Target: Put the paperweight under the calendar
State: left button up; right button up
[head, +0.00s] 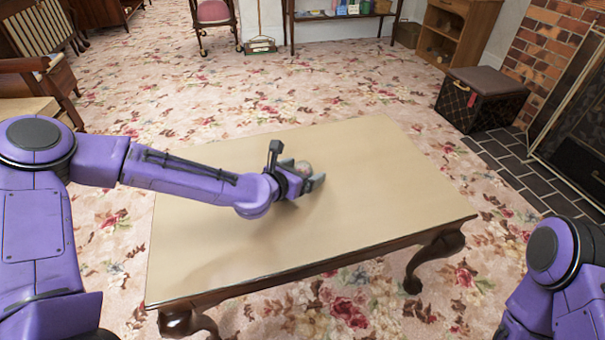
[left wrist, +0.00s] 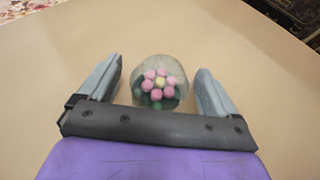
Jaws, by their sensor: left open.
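The paperweight (left wrist: 158,84) is a round clear glass dome with pink flowers around a pale yellow centre. It rests on the tan tabletop, and in the head view (head: 303,166) it is partly hidden by my left gripper (head: 306,173). In the left wrist view my left gripper (left wrist: 159,70) is open, with one finger on each side of the paperweight. A gap shows between the glass and each finger. I see no calendar in either view. My right gripper is out of view; only part of my right arm shows at the lower right.
The low wooden table (head: 400,190) has a bare top around the gripper. A dark patterned box (head: 482,100) stands on the floor at the right, near the brick fireplace (head: 565,40). A shelf (head: 340,15) and a chair (head: 213,15) stand at the back.

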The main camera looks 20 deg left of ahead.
pick_arm(q)
jog(key=c, duration=1.4)
jog(key=shift+r, duration=0.2)
